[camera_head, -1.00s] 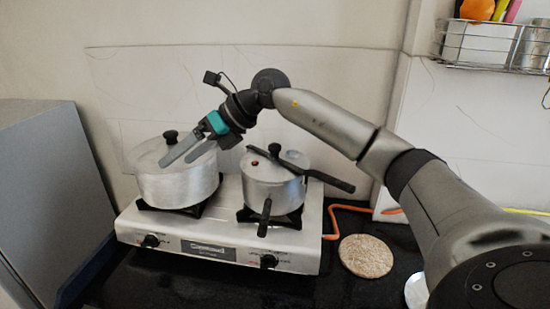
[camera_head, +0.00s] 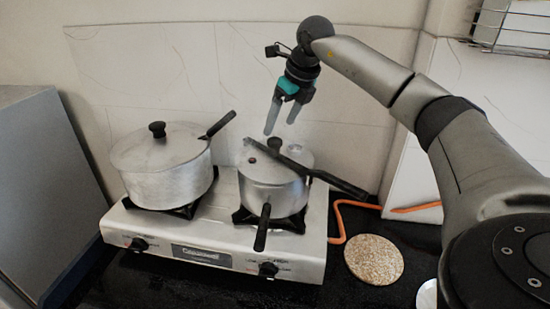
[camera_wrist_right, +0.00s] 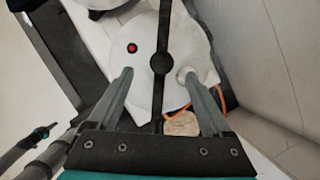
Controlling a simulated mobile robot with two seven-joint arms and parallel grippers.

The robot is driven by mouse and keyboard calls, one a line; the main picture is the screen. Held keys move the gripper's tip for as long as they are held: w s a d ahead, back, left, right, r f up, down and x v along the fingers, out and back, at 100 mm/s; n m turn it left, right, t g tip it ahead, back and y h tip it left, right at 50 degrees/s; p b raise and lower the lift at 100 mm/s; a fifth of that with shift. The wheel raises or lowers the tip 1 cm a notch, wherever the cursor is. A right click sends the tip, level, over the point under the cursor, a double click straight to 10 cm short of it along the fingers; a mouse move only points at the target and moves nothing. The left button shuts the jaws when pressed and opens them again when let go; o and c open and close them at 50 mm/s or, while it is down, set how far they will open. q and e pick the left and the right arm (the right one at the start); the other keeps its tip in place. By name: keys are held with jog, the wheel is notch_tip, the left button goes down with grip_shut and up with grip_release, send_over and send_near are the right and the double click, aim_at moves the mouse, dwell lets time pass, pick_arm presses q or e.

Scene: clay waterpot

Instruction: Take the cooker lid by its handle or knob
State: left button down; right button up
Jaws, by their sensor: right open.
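The pressure cooker (camera_head: 272,192) stands on the right burner. Its silver cooker lid (camera_head: 262,166) carries a dark bar and a black knob (camera_head: 275,145). In the right wrist view the lid (camera_wrist_right: 143,75) has a red dot, and its knob (camera_wrist_right: 161,63) appears between the fingertips. My right gripper (camera_head: 280,128) is open and points down just above the knob, holding nothing. In the right wrist view its fingers (camera_wrist_right: 156,74) are spread apart. I cannot tell the exact gap to the knob. My left gripper is not in view.
A larger lidded pot (camera_head: 167,175) with a black knob stands on the left burner of the stove (camera_head: 215,240). A round cork-like mat (camera_head: 373,259) and an orange hose (camera_head: 338,222) lie at the right. The wall (camera_head: 160,80) is close behind; a wire rack (camera_head: 510,38) hangs upper right.

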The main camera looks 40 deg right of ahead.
aim_at(276, 140)
jog(key=x, duration=0.2)
jog(key=shift+w+f, duration=0.15)
jog(key=shift+f, duration=0.15)
jog(key=x, duration=0.5)
jog(key=shift+d+f, duration=0.15)
jog(key=shift+f, duration=0.05)
jog(key=c, duration=1.3)
grip_shut()
jog(key=shift+r, duration=0.15)
